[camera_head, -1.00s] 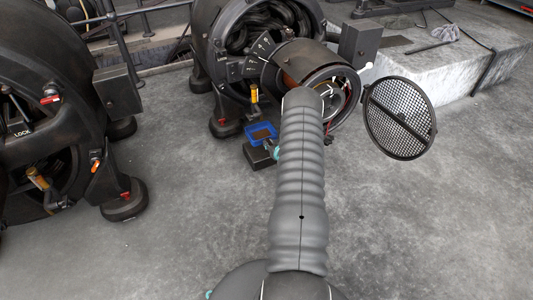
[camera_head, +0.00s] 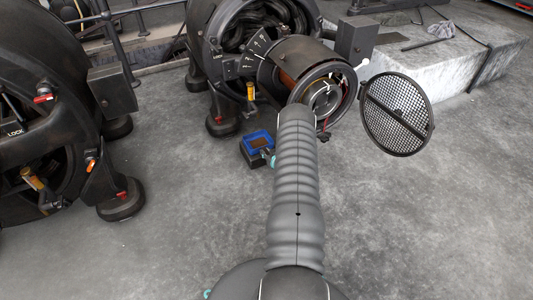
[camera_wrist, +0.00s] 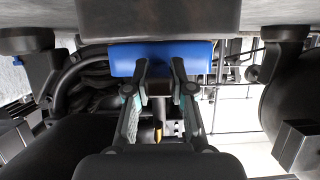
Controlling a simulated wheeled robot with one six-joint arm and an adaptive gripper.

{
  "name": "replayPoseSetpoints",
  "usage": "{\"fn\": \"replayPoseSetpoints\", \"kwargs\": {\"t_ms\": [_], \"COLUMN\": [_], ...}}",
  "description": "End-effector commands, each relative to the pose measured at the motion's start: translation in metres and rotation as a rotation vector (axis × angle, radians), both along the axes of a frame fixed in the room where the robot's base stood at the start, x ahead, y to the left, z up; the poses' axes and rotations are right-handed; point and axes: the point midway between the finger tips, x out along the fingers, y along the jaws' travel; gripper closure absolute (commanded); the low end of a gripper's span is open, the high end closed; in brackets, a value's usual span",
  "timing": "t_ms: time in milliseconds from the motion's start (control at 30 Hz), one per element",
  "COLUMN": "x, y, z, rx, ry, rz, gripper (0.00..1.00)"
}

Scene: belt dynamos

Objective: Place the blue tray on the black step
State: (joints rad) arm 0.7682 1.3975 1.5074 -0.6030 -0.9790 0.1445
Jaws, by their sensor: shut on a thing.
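The blue tray (camera_head: 252,151), with something brown inside it, is level over the small black step (camera_head: 247,160) on the floor by the middle machine. My gripper (camera_wrist: 160,78) is shut on the near edge of the tray, which shows in the wrist view as a blue band (camera_wrist: 195,53). The step fills the top of the upside-down wrist view as a dark block (camera_wrist: 160,16), right against the tray. The tray looks to be at the step's top, but I cannot tell if it bears on it. In the head view my arm hides most of the gripper.
The middle machine (camera_head: 222,65) stands close behind the tray, with its open drum (camera_head: 318,85) and round mesh cover (camera_head: 396,113) to the right. Another dark machine (camera_head: 60,110) stands at left. A concrete plinth (camera_head: 440,60) is at back right. The front floor is clear.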

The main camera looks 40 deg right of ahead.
Motion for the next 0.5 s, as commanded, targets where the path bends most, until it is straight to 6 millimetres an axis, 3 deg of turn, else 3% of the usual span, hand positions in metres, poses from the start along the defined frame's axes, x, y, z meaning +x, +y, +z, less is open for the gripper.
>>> {"fn": "replayPoseSetpoints", "kwargs": {"t_ms": [33, 133, 500], "x": [0.0000, 0.0000, -0.0001], "y": [0.0000, 0.0001, 0.0000], "z": [-0.0018, -0.0008, 0.0026], "rx": [0.000, 0.000, 0.000], "ry": [0.000, 0.000, 0.000], "rz": [0.000, 0.000, 0.000], "gripper": [0.75, 0.53, 0.53]}}
